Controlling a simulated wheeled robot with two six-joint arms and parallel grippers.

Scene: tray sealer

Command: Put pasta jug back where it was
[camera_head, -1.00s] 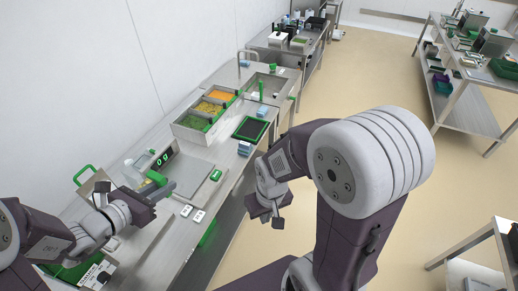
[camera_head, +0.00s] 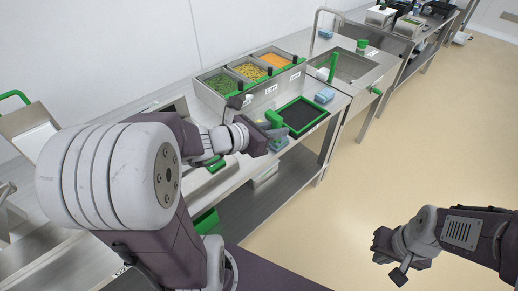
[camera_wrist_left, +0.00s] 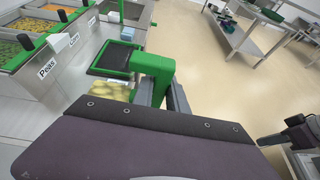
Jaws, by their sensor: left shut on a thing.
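My left gripper (camera_head: 262,136) is shut on the green handle (camera_wrist_left: 152,66) of the pasta jug, beside the green-framed black mat (camera_head: 303,132). The jug's pale yellow contents (camera_wrist_left: 110,91) show in the left wrist view, just left of the handle. Its body is mostly hidden behind the gripper. In that view the black mat (camera_wrist_left: 112,72) lies just beyond the jug. My right gripper (camera_head: 391,258) hangs empty over the floor at the lower right; its fingers appear apart.
Bins of peas (camera_head: 221,82), corn and an orange food stand behind the mat. A sink (camera_head: 355,65) with a tap lies to the right, with a green cup (camera_head: 362,44) behind. A blue block (camera_head: 325,95) sits right of the mat. Floor at right is clear.

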